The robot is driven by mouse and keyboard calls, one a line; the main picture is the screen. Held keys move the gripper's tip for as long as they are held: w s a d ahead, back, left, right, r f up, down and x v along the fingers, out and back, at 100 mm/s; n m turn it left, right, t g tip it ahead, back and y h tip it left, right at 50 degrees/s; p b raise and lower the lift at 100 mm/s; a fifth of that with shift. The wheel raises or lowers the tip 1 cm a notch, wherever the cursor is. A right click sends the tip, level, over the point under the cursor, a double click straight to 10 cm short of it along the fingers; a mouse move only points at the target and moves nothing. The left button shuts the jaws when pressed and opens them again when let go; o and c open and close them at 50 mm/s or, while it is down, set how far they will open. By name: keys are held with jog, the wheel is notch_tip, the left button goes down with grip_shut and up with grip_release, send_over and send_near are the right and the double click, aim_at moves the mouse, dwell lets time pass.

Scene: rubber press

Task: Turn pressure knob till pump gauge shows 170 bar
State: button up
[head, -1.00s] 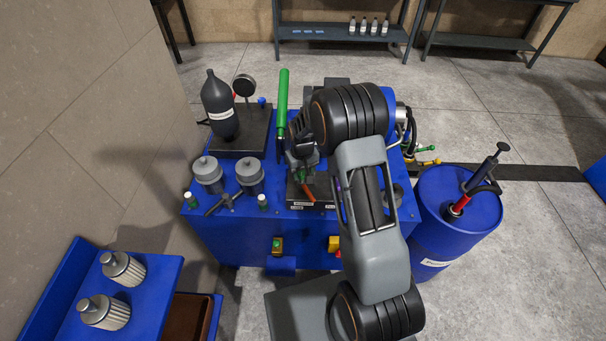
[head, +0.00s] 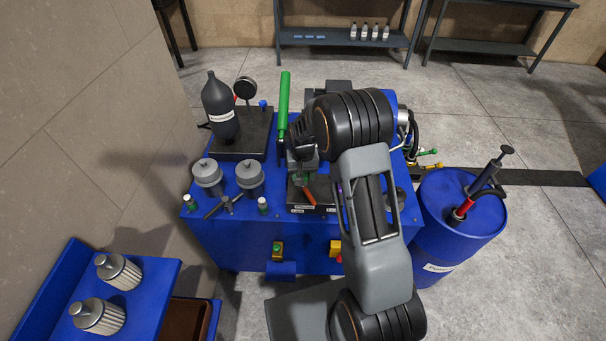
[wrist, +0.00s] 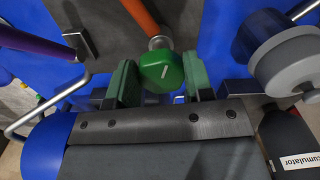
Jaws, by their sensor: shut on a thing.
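The green knob (wrist: 162,70) with a short white mark on its face sits between the two green finger pads of my gripper (wrist: 160,80) in the wrist view. My gripper is shut on this knob. In the head view my gripper (head: 303,172) is over the middle of the blue power unit (head: 225,240), and the knob is hidden or too small to make out. A round black gauge (head: 245,88) stands at the back left of the unit, beside the black accumulator bottle (head: 218,105). Its reading is too small to tell, and I cannot tell whether it is the pump gauge.
An orange lever (wrist: 140,15) ends just beyond the knob, and a purple lever (wrist: 35,42) is at the left. A grey filter pot (wrist: 280,55) is close on the right. A blue drum (head: 440,235) is at the right.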

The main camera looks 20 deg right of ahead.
aim_at(303, 175)
jog(key=o, duration=0.9)
jog(key=shift+o, duration=0.2)
jog(key=shift+r, duration=0.15)
notch_tip(303, 175, up, 14)
jog(key=b, duration=0.1)
jog(key=shift+f, duration=0.25)
jog(key=s+r+n+t, duration=0.1)
jog(key=s+r+t, duration=0.1)
jog(key=s, duration=0.9)
jog(key=s+r+n+t, duration=0.1)
jog(key=s+r, duration=0.3)
jog(key=s, duration=0.7)
jog(key=shift+s+t, duration=0.25)
jog(key=shift+t, duration=0.25)
